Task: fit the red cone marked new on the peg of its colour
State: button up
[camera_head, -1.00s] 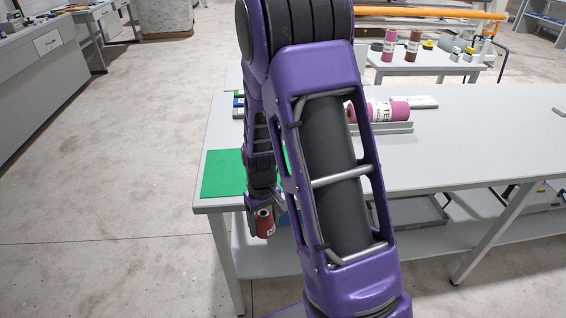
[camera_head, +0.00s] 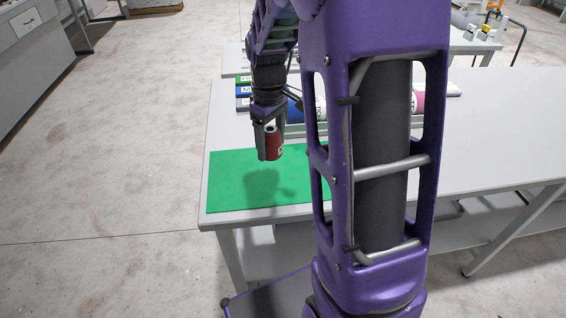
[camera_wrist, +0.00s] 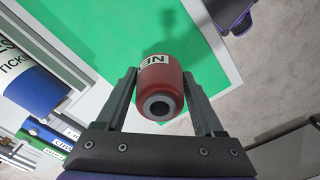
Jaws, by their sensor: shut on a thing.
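The red cone (camera_wrist: 160,88) is between the two fingers of my gripper (camera_wrist: 168,100) in the wrist view, with a white label reading "NE" in part and a round hole facing the camera. In the head view my gripper (camera_head: 266,147) is shut on the red cone (camera_head: 274,146), which hangs above the green mat (camera_head: 240,190) and casts a shadow on it. The mat also shows in the wrist view (camera_wrist: 100,25). No peg can be made out in either view.
The mat lies at the near left corner of a grey table (camera_head: 480,150). Behind it are a blue roll (camera_head: 295,110), a pink roll (camera_head: 418,102) and small labelled boxes (camera_head: 243,90). In the wrist view a blue roll (camera_wrist: 35,90) lies at the left.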

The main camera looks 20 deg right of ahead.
aim_at(273, 181)
notch_tip(273, 181, down, 9)
jog(key=shift+s+f+b, duration=0.1)
jog(key=shift+f+b, duration=0.1)
jog(key=shift+b, duration=0.3)
jog(key=shift+f, duration=0.15)
jog(key=o, duration=1.4)
notch_tip(273, 181, up, 12)
jog(key=shift+r+p, duration=0.2)
jog(key=shift+p, duration=0.55)
